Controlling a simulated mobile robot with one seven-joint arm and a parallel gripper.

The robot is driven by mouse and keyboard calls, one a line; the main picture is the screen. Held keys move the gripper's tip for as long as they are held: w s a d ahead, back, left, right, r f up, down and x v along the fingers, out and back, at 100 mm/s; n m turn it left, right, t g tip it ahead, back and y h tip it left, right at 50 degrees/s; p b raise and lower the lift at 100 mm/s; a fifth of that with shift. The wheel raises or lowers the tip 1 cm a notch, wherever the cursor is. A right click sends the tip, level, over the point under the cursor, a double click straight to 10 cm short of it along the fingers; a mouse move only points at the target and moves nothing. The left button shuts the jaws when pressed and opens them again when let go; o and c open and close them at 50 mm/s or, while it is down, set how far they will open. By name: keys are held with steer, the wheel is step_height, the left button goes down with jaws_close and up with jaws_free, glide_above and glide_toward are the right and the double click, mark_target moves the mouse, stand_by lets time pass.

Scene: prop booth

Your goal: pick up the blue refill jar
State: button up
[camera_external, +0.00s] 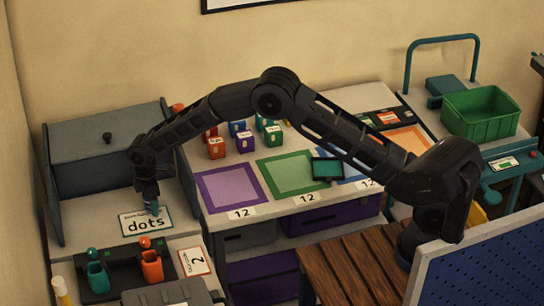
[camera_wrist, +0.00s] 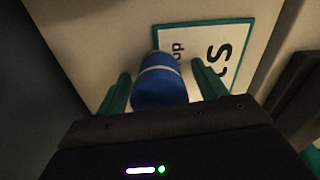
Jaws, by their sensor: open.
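The blue refill jar (camera_wrist: 160,88), a blue cylinder with a pale band, shows in the wrist view between the two teal fingers of my gripper (camera_wrist: 163,84). My gripper is open, with one finger on each side of the jar; I cannot tell whether either touches it. The jar is not clearly visible there, hidden by or blended with the gripper. The card (camera_wrist: 205,55) lies beyond the jar in the wrist view.
A grey cabinet (camera_external: 85,140) stands close behind my gripper. Teal (camera_external: 97,272) and orange (camera_external: 152,265) holders stand in front. Several small coloured blocks, outlined squares and a dark tray (camera_external: 327,169) occupy the middle table. A green crate (camera_external: 482,125) is at the right.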

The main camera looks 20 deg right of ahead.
steer(key=shift+c, duration=0.2)
steer(key=c, duration=1.1)
steer(key=shift+o, duration=0.2)
steer(key=shift+r, duration=0.1)
